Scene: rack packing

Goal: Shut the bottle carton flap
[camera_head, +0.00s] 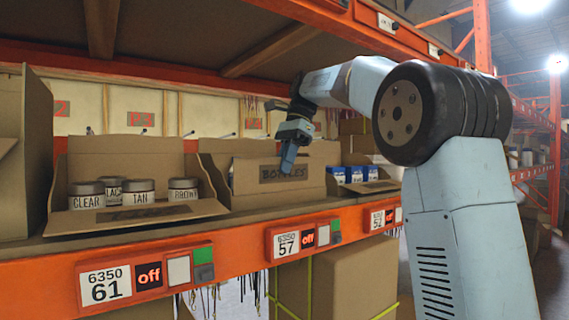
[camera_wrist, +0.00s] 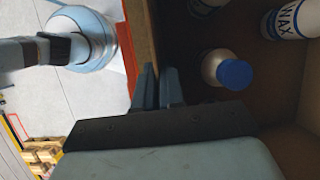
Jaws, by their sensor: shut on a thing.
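The bottle carton (camera_head: 218,150) stands open in the middle of the shelf. Its front flap (camera_head: 262,190), labelled BOTTLES, stands roughly upright and hides most of the inside. My gripper (camera_head: 287,160) reaches down from above and is shut on the upper edge of this flap. In the wrist view, the fingers (camera_wrist: 157,84) straddle the flap's edge (camera_wrist: 141,35). Inside the carton are a bottle with a blue cap (camera_wrist: 235,73), a white bottle marked WAX (camera_wrist: 287,22) and part of another bottle at the top edge.
To the left, an open carton (camera_head: 68,224) holds several labelled jars. To the right, another open carton (camera_head: 372,187) holds blue-and-white containers. The orange shelf edge (camera_head: 228,249) runs in front, and an upper shelf beam (camera_head: 185,78) lies above and behind my gripper.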

